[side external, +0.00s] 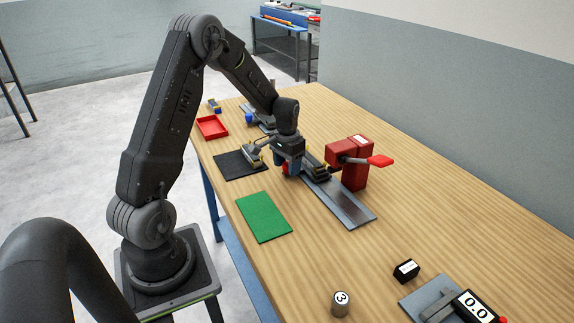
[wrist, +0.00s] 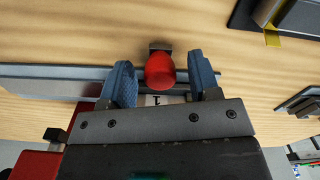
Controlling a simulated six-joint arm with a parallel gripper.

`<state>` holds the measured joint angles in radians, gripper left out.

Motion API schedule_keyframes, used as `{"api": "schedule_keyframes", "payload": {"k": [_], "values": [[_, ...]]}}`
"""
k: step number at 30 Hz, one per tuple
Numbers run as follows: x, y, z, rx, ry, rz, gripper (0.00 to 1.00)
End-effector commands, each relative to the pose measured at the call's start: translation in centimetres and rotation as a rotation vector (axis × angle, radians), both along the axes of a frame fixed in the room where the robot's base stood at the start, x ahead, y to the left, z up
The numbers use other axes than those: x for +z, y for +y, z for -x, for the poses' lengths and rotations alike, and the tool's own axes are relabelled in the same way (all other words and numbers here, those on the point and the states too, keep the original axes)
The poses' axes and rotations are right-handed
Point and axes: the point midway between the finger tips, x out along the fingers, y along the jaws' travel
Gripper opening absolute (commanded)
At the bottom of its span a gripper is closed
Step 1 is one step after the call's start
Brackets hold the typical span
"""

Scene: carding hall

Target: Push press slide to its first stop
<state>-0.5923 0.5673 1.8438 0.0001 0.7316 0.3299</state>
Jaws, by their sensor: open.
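My gripper (side external: 289,170) is low over the rail and open. In the wrist view a red rounded knob (wrist: 160,70) stands between its blue fingers, with a small gap on each side. A label reading 1 shows below the knob.
A black mat (side external: 238,165) with a metal piece on it, a green mat (side external: 263,217) and a red tray (side external: 212,126) lie to the left.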

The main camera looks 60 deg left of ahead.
Motion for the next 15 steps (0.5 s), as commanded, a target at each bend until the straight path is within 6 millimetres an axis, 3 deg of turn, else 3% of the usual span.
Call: {"api": "schedule_keyframes", "payload": {"k": [10, 15], "values": [[-0.33, 0.00, -0.01, 0.000, -0.001, 0.000, 0.55], [-0.31, 0.00, -0.01, 0.000, -0.001, 0.000, 0.39]]}}
